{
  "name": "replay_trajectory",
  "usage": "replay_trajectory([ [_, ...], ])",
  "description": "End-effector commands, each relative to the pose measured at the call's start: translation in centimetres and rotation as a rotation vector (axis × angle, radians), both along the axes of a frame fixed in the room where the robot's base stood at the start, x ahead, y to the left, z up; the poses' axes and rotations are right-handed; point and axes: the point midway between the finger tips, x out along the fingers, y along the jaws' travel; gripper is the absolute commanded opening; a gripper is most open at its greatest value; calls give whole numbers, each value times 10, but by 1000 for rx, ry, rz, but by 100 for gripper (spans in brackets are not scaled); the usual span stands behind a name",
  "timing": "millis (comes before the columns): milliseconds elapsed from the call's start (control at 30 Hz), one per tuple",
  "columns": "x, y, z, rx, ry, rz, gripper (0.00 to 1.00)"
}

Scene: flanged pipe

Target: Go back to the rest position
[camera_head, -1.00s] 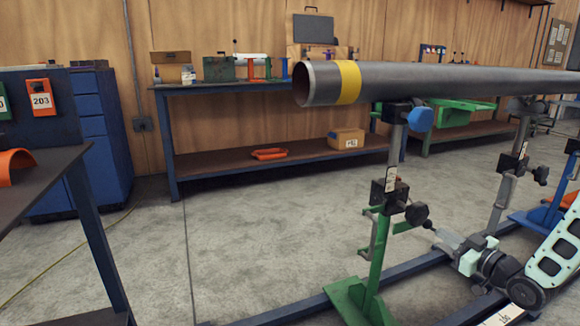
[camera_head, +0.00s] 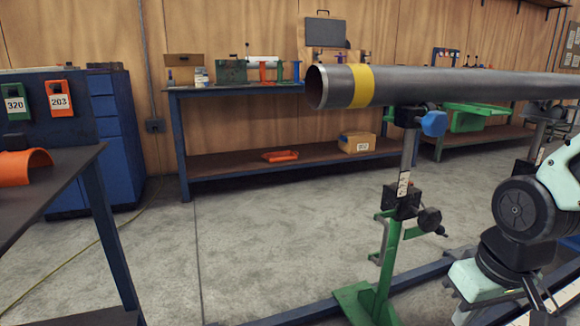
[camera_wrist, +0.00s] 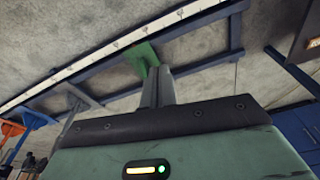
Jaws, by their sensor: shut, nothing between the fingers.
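My gripper (camera_head: 540,298) is at the lower right of the head view, below my pale green and black wrist, partly cut off by the bottom edge. It is shut and empty, apart from the pipe and the stands. The grey steel pipe (camera_head: 440,82) with a yellow band (camera_head: 361,86) lies level across the upper right, its open end to the left. A green pipe stand (camera_head: 388,262) with black clamps and a blue knob holds it near that end.
An orange half-shell piece (camera_head: 26,163) lies on the dark table (camera_head: 60,178) at left. A blue cabinet (camera_head: 92,135) and a workbench (camera_head: 225,168) stand behind. In the wrist view, dark blue floor rails (camera_wrist: 195,38) cross the concrete. The floor left of the stand is clear.

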Motion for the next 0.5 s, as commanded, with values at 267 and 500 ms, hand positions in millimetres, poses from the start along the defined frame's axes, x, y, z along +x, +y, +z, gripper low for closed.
replay_trajectory([
  [267,-66,92,11,-13,93,336,0],
  [500,-114,126,39,-41,150,513,0],
])
